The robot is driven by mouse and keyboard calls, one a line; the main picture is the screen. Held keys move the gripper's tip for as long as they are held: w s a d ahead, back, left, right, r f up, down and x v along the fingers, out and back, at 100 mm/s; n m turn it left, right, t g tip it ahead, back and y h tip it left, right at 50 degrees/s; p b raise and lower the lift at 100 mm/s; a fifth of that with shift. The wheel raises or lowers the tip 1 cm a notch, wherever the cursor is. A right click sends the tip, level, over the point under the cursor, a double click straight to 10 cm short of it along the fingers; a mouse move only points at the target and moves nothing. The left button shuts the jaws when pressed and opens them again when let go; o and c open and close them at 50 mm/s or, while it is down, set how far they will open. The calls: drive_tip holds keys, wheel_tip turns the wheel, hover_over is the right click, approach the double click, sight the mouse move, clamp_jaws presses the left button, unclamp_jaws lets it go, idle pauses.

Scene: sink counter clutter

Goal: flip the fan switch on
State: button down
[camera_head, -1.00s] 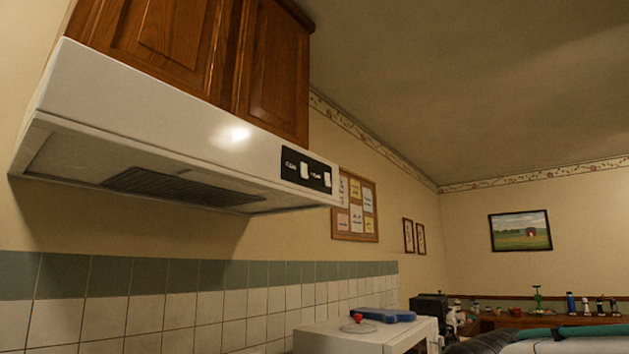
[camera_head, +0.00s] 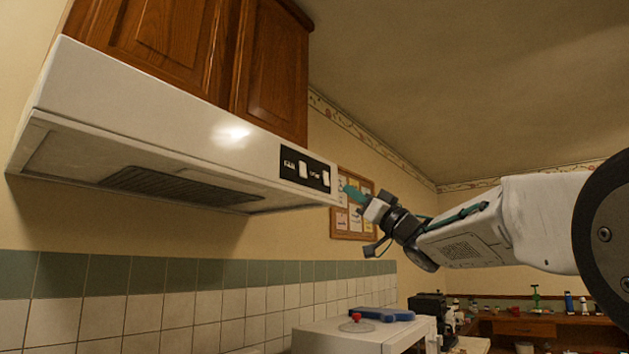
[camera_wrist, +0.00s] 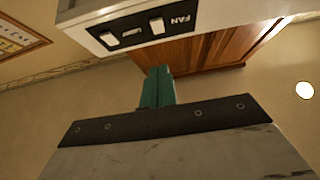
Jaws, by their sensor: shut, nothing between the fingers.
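The white range hood (camera_head: 150,110) carries a black switch panel at the right end of its front. The fan switch (camera_head: 303,170) is the left white rocker there; in the wrist view the fan switch (camera_wrist: 156,25) sits beside the word FAN. A second white rocker (camera_head: 326,178) is to its right. My gripper (camera_head: 349,190) has green fingers, shut and empty, and appears just right of the hood's end, apart from both switches. In the wrist view the fingertips (camera_wrist: 159,71) point toward the hood, below the panel. I cannot tell which way the rocker is set.
Wooden cabinets (camera_head: 270,75) hang above the hood. A notice board (camera_head: 340,222) is on the wall behind my gripper. A white appliance (camera_head: 345,338) with a blue item (camera_head: 385,315) on top stands below. The space in front of the panel is clear.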

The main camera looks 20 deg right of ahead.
sight(304, 171)
idle(0.3)
drive_tip(key=x, duration=0.4)
drive_tip(key=f+x, duration=0.1)
drive_tip(key=x, duration=0.3)
drive_tip(key=w+a+x, duration=0.1)
drive_tip(key=x, duration=0.3)
drive_tip(key=shift+w+f, duration=0.1)
drive_tip(key=shift+f, duration=0.25)
drive_tip(key=shift+w+a, duration=0.25)
drive_tip(key=shift+w, duration=0.15)
